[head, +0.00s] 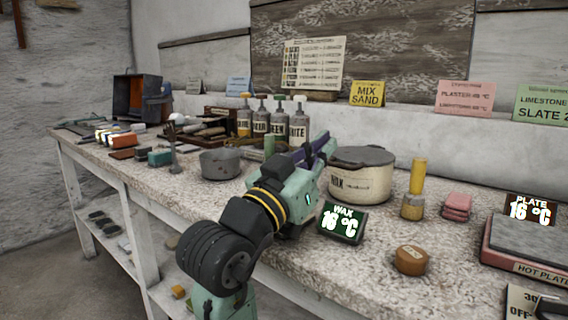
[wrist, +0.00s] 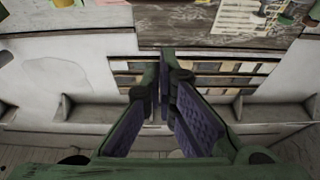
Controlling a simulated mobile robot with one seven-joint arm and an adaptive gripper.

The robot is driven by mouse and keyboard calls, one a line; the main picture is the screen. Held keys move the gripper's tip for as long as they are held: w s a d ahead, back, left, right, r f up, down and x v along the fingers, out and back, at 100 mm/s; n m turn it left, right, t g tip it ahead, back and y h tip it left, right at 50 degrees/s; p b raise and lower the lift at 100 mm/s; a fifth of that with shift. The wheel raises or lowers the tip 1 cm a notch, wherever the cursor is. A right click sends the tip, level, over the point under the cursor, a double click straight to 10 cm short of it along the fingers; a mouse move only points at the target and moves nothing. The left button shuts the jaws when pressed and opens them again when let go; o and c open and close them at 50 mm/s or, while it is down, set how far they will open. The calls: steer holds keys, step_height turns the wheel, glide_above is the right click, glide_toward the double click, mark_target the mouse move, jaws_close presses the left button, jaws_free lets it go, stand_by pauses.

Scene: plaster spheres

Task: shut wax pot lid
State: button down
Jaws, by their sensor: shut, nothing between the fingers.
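The cream wax pot (head: 358,187), with dark lettering, stands on the speckled bench right of my gripper. Its dark grey lid (head: 362,156) lies across the top of the pot and looks closed or nearly so; I cannot tell whether a small gap is left. My gripper (head: 324,146) is shut and empty, beside the pot's upper left edge in the head view. Its purple pads meet in the wrist view (wrist: 165,65), which shows the back wall and neither pot nor lid. My arm hides part of the bench left of the pot.
A green-lit WAX display (head: 341,223) stands in front of the pot. A yellow-handled brush (head: 416,190) and a round orange-brown block (head: 411,260) are to the right. Several bottles (head: 277,122) and a grey bowl (head: 220,163) stand to the left. A hot plate (head: 525,243) is far right.

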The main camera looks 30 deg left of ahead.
steer(key=s+a, duration=0.2)
steer(key=s, duration=1)
steer(key=shift+s+a+f, duration=0.15)
steer(key=shift+s+a, duration=0.1)
steer(key=shift+s, duration=0.15)
